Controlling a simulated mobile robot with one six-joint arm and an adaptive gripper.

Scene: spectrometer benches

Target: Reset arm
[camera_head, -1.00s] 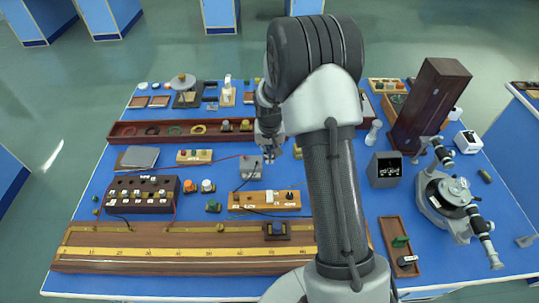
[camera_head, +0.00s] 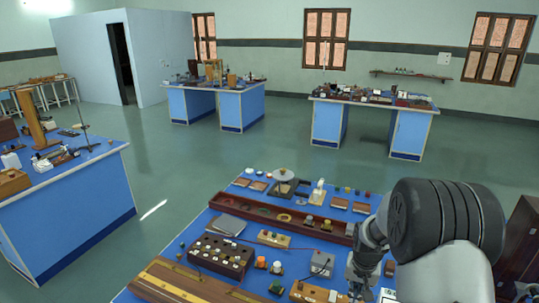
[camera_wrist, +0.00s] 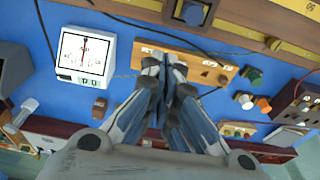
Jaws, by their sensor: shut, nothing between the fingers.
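My gripper (camera_wrist: 165,68) is shut and empty in the wrist view, its fingertips together. They overlap a wooden strip with terminals (camera_wrist: 205,69) on the blue bench; whether they touch it I cannot tell. In the head view my gripper (camera_head: 357,278) hangs low over the near bench, below my large dark arm joint at the right. The arm hides part of the bench's right side there.
A white dial meter (camera_wrist: 84,54) lies left of the fingers, and orange and green knobs (camera_wrist: 263,104) lie right. In the head view, a long wooden tray (camera_head: 280,216) crosses the bench. Open floor (camera_head: 200,160) separates it from the far benches (camera_head: 370,120).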

